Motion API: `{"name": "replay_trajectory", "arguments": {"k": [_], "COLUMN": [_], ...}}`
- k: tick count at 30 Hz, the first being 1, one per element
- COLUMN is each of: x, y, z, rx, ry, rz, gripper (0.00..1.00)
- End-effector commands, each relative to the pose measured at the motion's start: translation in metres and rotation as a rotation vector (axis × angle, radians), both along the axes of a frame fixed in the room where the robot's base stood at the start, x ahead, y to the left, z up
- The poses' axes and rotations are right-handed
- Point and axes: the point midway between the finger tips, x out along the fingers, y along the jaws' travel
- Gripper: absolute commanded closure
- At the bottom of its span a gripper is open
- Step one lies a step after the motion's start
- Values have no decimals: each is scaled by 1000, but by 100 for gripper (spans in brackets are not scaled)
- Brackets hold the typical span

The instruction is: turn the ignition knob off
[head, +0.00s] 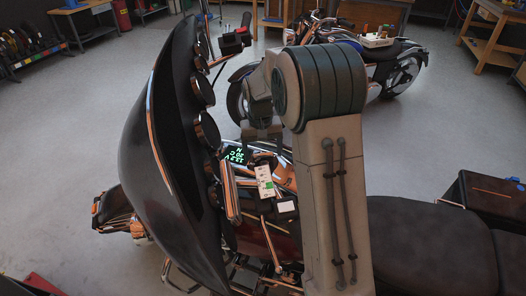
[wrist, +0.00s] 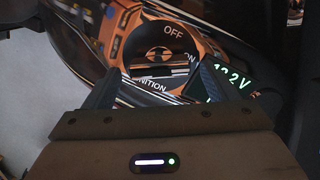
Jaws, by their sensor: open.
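The ignition knob (wrist: 158,53) shows in the wrist view as a dark round part set in an orange housing (wrist: 122,28). White lettering around it reads OFF above, ON at its right and IGNITION below. I cannot tell which label the knob points at. My gripper (wrist: 155,82) is open, with one dark finger at the lower left of the knob and the other at its lower right. Nothing is between the fingers. In the head view my gripper (head: 263,132) hangs over the motorcycle's dash, and I cannot make out the knob there.
A lit green display (wrist: 232,82) sits right of the knob; it also shows in the head view (head: 237,155). The large black fairing (head: 150,130) with round gauges rises left of my arm. A second motorcycle (head: 395,72) stands behind. Open floor lies at the left.

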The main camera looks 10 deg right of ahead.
Motion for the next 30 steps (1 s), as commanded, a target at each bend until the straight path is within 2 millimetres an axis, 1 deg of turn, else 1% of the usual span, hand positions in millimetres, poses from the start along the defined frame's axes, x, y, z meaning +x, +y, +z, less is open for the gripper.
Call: {"name": "replay_trajectory", "arguments": {"k": [4, 12, 14, 15, 17, 25, 30], "x": [0, 0, 0, 0, 0, 0, 0], "y": [0, 0, 0, 0, 0, 0, 0], "z": [-8, -9, -9, -9, -9, -9, -9], "rx": [0, 0, 0, 0, 0, -1, -5], "ry": [0, 0, -1, -1, -1, 0, 3], "rz": [0, 0, 0, 0, 0, 14, 67], "gripper": [20, 20, 37, 48, 64, 65, 65]}}
